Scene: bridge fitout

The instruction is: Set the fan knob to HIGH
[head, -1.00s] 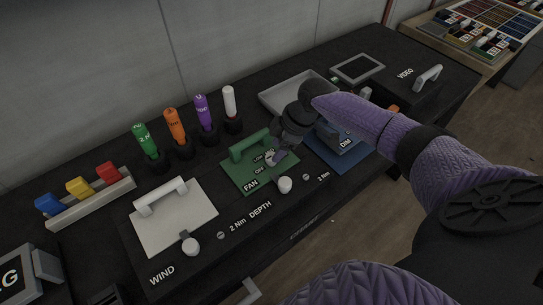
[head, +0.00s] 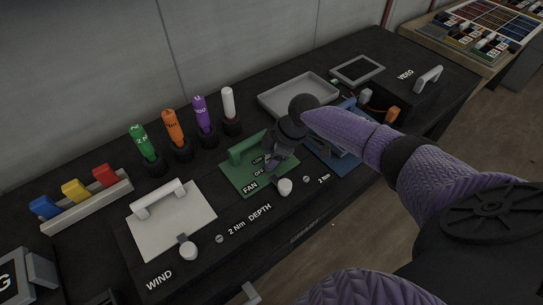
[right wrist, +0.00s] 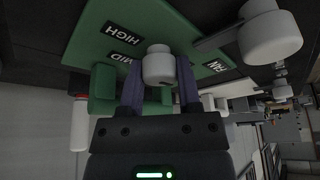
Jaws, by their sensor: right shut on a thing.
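The green fan panel (head: 233,177) lies on the black console, with a FAN label (head: 250,187) and a green handle. In the right wrist view, the HIGH label (right wrist: 123,33) and MID label (right wrist: 131,69) show on the green panel (right wrist: 88,48). My right gripper (head: 274,163) is over the panel's right part. Its two purple fingers (right wrist: 160,88) are shut on the white fan knob (right wrist: 158,64), one on each side. I cannot tell which label the knob points to. The gripper hides the knob in the head view. My left gripper is not in view.
A round white knob (head: 285,187) on a dark lever stands at the panel's front edge, close to the gripper. Colored tool handles (head: 174,128) stand behind. A white WIND panel (head: 150,231) is left, a blue panel (head: 326,151) right, and a grey tray (head: 301,96) behind.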

